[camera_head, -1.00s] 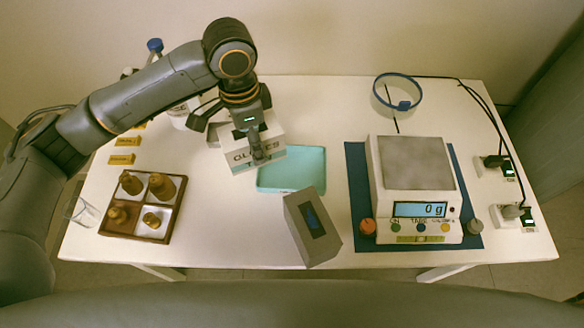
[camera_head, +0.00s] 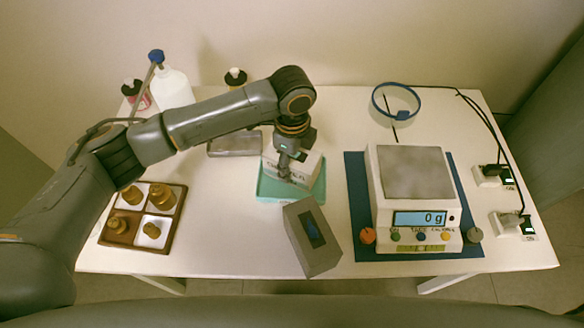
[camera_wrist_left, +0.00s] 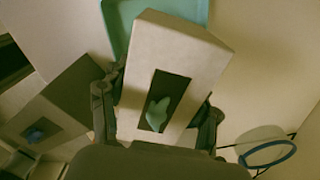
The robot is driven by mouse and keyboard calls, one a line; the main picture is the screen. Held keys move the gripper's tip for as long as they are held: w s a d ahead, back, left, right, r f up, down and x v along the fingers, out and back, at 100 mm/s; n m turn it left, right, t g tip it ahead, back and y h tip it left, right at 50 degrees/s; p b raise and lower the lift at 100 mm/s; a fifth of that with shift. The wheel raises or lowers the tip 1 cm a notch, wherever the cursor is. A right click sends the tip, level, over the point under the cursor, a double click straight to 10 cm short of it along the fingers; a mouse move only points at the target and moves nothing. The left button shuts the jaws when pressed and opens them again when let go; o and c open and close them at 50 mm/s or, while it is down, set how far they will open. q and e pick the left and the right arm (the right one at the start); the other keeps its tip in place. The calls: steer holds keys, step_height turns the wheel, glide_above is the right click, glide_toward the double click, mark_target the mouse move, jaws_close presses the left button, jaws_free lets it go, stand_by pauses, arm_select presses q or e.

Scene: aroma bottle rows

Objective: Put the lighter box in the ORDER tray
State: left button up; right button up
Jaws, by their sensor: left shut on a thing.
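My left gripper (camera_head: 288,168) is shut on a white glove box (camera_head: 309,166), which is tilted over the teal tray (camera_head: 263,188). In the left wrist view the held box (camera_wrist_left: 172,52) sits between the fingers, with a teal glove showing in its dark slot. Part of the tray (camera_wrist_left: 118,20) shows behind it. I cannot tell if the box touches the tray floor, and no ORDER label is readable. A grey box (camera_head: 296,215) with a blue tissue in its slot stands in front of the tray, close to its edge. My right gripper is not in view.
A scale (camera_head: 412,172) reading 0 g stands on a blue mat (camera_head: 358,190) at right. A wooden tray (camera_head: 174,232) of brass weights is front left. A grey flat object (camera_head: 235,146) and a white bottle (camera_head: 172,90) are behind. The front middle-left table is clear.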

arm_select(q)
step_height(320, 180, down, 3)
steer(key=shift+r, duration=0.1)
steer(key=shift+f, duration=0.3)
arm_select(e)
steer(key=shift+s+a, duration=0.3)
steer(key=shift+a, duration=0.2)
arm_select(q)
steer(key=shift+f, duration=0.1)
steer(key=o, duration=1.5)
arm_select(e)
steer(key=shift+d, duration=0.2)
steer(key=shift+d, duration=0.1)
arm_select(q)
steer(key=shift+r, duration=0.2)
step_height(320, 180, up, 12)
steer(key=shift+f, duration=0.1)
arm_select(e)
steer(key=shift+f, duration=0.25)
